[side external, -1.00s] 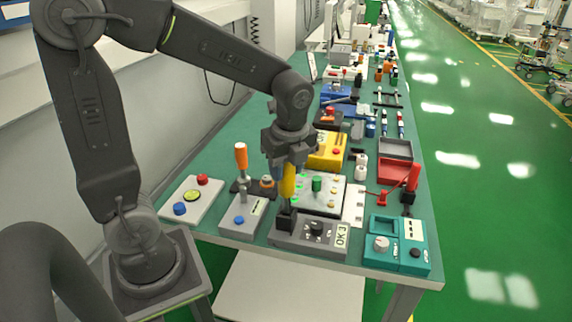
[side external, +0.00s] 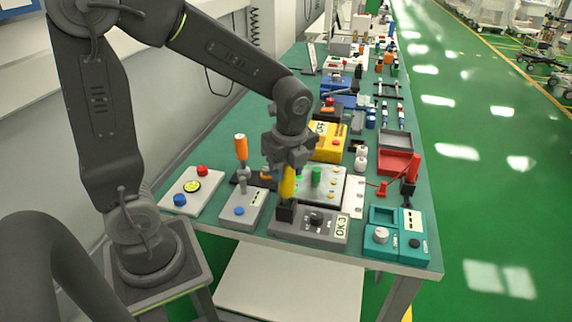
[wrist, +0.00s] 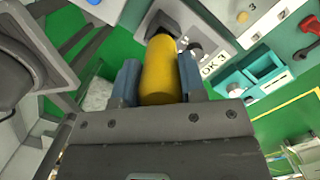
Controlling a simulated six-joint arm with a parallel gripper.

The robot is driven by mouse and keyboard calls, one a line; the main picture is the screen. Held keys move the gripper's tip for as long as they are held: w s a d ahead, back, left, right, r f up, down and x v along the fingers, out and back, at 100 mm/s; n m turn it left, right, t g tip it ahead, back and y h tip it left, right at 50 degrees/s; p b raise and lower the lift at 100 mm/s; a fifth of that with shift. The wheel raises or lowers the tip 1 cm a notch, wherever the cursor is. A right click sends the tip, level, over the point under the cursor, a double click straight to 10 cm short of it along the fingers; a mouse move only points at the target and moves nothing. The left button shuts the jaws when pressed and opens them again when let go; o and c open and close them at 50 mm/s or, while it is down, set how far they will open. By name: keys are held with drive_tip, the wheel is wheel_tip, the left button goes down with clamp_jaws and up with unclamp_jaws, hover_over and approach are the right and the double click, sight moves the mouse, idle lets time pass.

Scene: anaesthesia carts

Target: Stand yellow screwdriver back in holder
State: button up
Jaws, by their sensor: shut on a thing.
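The lower end of the screwdriver meets the black holder (wrist: 160,22). The shaft is hidden, so I cannot tell how deep it sits.
An orange-handled screwdriver (side external: 241,148) stands to the left behind a small grey box with a blue button (side external: 240,211). A panel with a green knob (side external: 316,177) lies behind. A teal box (side external: 396,236) is at right. The table's front edge is close.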

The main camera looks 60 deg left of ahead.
drive_tip(key=shift+f, duration=0.6)
drive_tip(key=o, duration=1)
drive_tip(key=shift+c, duration=0.2)
drive_tip(key=r, duration=0.4)
drive_tip(key=d+r, duration=0.1)
drive_tip(key=r, duration=0.3)
drive_tip(key=d+r, duration=0.1)
drive_tip(key=r, duration=0.3)
drive_tip(key=shift+r, duration=0.35)
drive_tip(key=s+d+f+n+t+h, duration=0.1)
drive_tip(key=s+n+t, duration=0.4)
drive_tip(key=s+n, duration=0.5)
drive_tip(key=d+n, duration=0.1)
drive_tip(key=n, duration=0.7)
drive_tip(key=shift+d+f+t+h, duration=0.2)
drive_tip(key=shift+d+t+h, duration=0.1)
drive_tip(key=shift+d+h, duration=0.1)
